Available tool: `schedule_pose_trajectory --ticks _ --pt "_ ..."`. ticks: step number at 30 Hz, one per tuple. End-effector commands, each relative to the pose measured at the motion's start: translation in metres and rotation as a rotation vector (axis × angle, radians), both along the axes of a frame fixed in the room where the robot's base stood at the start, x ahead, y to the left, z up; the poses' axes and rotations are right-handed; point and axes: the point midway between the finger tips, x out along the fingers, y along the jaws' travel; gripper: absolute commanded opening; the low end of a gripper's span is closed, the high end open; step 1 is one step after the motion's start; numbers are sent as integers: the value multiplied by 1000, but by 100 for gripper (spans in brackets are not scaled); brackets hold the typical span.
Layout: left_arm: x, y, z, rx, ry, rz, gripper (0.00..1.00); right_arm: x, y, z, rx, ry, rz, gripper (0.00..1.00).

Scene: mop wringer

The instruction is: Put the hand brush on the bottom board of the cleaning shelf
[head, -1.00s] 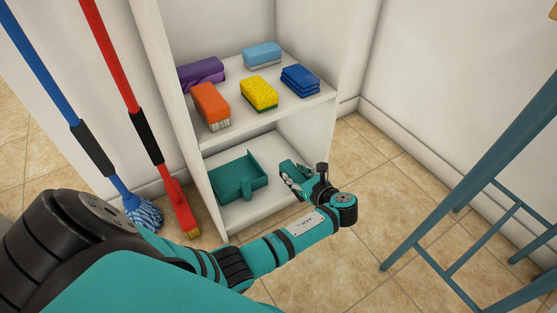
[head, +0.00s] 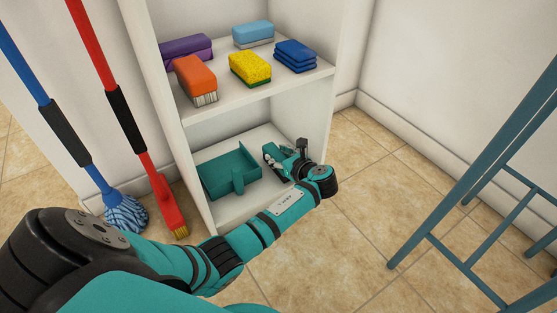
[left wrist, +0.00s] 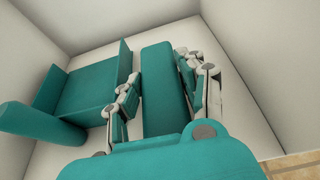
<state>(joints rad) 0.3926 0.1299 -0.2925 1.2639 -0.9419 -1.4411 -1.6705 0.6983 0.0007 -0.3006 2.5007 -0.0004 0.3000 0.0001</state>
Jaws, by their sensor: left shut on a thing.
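The cleaning shelf is white, and its bottom board (head: 227,211) is in the middle of the head view; the board also shows in the left wrist view (left wrist: 249,133). My left gripper (head: 274,157) reaches into the bottom compartment from the front. In the left wrist view the gripper (left wrist: 158,92) is shut on the teal hand brush (left wrist: 163,80), one finger on each side. The brush is over the bottom board, right of the dustpan; I cannot tell whether it touches the board. In the head view it is mostly hidden by the gripper. My right gripper is out of view.
A teal dustpan (head: 219,174) lies on the bottom board, close left of the gripper. The upper board (head: 235,92) holds several sponges and brushes. A blue mop (head: 126,211) and a red broom (head: 168,205) stand left. A blue-grey metal frame (head: 453,195) stands right.

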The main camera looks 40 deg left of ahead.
Motion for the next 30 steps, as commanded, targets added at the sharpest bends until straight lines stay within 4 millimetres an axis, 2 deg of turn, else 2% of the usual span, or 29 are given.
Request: schedule_pose_trajectory --ticks 7,8,12,22,26,30 --pt "0 0 0 0 0 -1 0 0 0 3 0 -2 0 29" --pt "0 0 -1 -1 -1 -1 44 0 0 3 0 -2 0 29" --pt "0 0 -1 -1 -1 -1 62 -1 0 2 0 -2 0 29" --pt "0 0 1 -1 -1 -1 63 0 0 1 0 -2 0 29" --pt "-5 -14 11 -3 1 -2 63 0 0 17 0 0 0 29" --pt "-15 -38 25 -4 1 -3 63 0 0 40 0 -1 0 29"
